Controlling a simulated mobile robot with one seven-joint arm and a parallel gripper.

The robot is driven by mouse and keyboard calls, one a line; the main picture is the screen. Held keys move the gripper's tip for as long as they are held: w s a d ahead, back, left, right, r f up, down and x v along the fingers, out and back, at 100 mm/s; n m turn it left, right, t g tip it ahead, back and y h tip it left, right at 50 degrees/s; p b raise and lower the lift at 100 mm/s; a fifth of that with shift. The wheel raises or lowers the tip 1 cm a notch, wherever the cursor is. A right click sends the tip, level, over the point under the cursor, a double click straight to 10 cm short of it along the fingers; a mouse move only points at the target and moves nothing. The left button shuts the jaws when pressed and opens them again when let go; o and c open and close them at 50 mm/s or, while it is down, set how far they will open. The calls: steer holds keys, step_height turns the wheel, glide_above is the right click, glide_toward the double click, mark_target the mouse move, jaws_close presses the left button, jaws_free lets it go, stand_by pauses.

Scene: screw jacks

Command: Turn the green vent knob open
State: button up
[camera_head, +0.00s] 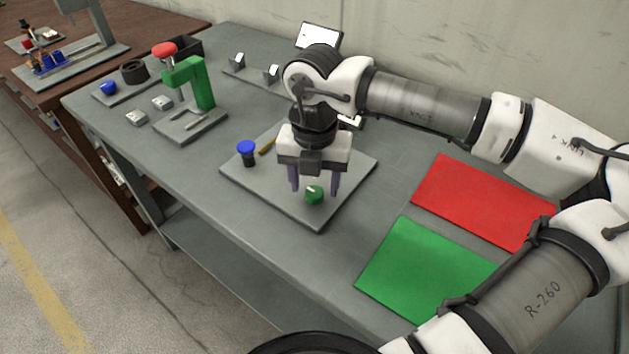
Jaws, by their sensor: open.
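The green vent knob (314,195) sits near the front corner of a grey base plate (265,196). A light mark shows on its top. My gripper (314,191) points down over the plate with its two purple fingers apart. The fingers are open, one to the left and one to the right of the knob in the picture. I cannot tell whether either finger touches the knob. The back part of the plate is partly hidden by my gripper.
A green press with a red knob (190,88) stands at the back left, near small metal blocks (150,110) and a blue knob (108,88). Flat red (482,203) and green (425,272) mats lie to the right. The grey table (190,180) is clear in front of the plate.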

steer(key=shift+f, duration=0.65)
steer(key=c, duration=1)
